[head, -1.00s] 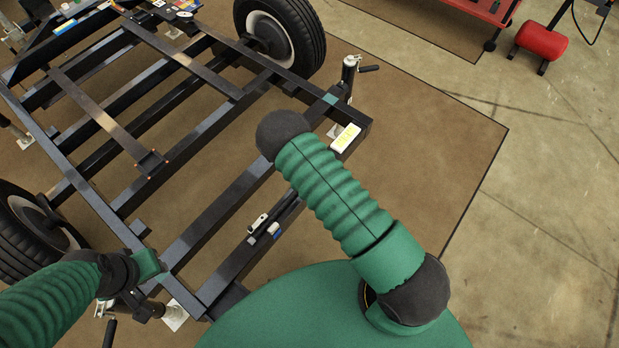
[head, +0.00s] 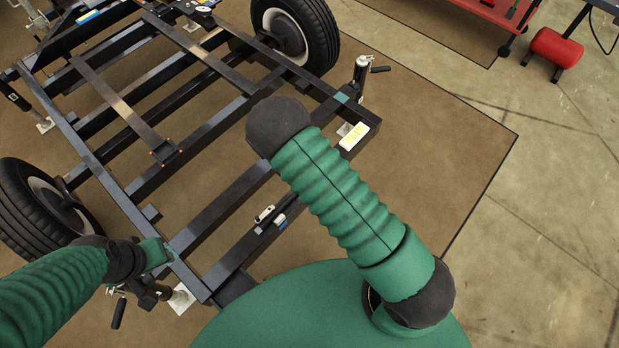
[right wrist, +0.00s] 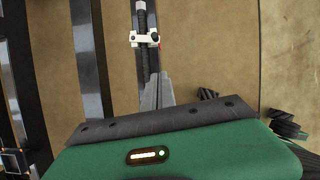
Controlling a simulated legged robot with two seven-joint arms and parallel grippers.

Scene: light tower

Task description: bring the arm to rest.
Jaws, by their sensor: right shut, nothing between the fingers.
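My right arm (head: 345,205), green and ribbed with black joints, reaches up over the corner of the black trailer frame (head: 220,205) in the head view. Its gripper is hidden there. In the right wrist view my right gripper (right wrist: 157,80) is shut, its grey fingers together and empty. A dark rod with a white clamp (right wrist: 143,38) shows just past the fingertips; I cannot tell if they touch it. My left arm (head: 55,285) enters at the lower left, beside the frame's near corner. Its gripper is not in view.
The trailer wheels (head: 297,35) (head: 40,210) stand at either side of the frame. A jack with a crank (head: 362,80) rises at the right corner. A red cart (head: 490,15) is at the upper right. The brown mat (head: 440,140) right of the frame is clear.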

